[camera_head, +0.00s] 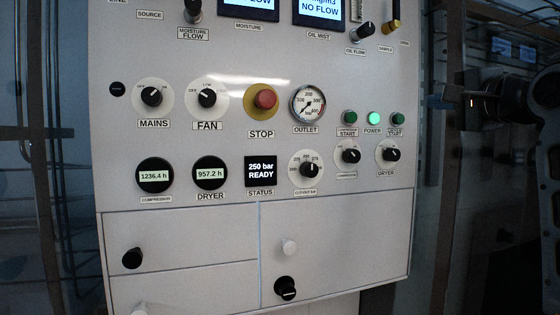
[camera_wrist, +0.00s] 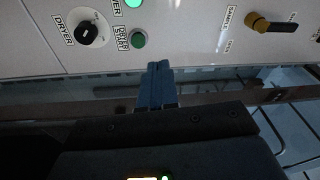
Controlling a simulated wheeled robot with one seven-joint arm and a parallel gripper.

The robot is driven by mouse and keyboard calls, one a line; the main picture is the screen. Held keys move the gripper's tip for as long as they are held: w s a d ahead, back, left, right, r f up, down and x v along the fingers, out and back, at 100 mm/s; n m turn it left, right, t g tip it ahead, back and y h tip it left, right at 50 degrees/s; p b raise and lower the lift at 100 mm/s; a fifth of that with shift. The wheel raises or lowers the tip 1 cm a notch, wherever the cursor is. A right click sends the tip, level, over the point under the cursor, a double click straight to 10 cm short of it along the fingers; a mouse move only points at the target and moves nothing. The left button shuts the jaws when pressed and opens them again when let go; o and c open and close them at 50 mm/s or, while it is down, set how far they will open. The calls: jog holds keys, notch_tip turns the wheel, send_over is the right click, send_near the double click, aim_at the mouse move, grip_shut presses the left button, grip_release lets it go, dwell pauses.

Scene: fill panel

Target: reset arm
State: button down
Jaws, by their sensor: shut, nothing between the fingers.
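The fill panel (camera_head: 225,130) is an upright light grey cabinet front in the head view. My gripper (camera_wrist: 158,68) shows in the wrist view with its blue-grey fingers together and nothing between them. It is in front of the panel's edge, just beside the green dryer start button (camera_wrist: 138,40) and the dryer knob (camera_wrist: 88,32); I cannot tell whether it touches the panel.
The panel carries a red stop button (camera_head: 265,99), an outlet gauge (camera_head: 307,103), a lit green power lamp (camera_head: 374,119) and a status display reading 250 bar READY (camera_head: 261,171).

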notch_tip(320, 180, down, 22)
jog(key=s+a+n+h, duration=0.1)
jog(key=s+h, duration=0.1)
jog(key=s, duration=0.1)
jog(key=s+a+f+n+g+h, duration=0.1)
jog(key=s+a+f, duration=0.1)
jog(key=s+f, duration=0.6)
jog(key=s+a+f+n+g, duration=0.15)
jog(key=s+f, duration=0.25)
jog(key=f, duration=0.7)
jog(key=s+a+f+n, duration=0.1)
jog(key=s+f+n, duration=0.1)
jog(key=s+f, duration=0.5)
jog(key=s+a+f+n, duration=0.1)
jog(key=s+f+n, duration=0.1)
jog(key=s, duration=1)
jog(key=s+a+r+n, duration=0.1)
jog(key=s+n, duration=0.2)
jog(key=s, duration=0.7)
jog(key=s+a+r+n+g, duration=0.1)
jog(key=s+n, duration=0.2)
jog(key=s, duration=0.8)
jog(key=shift+s+r, duration=0.15)
jog(key=shift+r, duration=0.25)
jog(key=shift+n+g, duration=0.25)
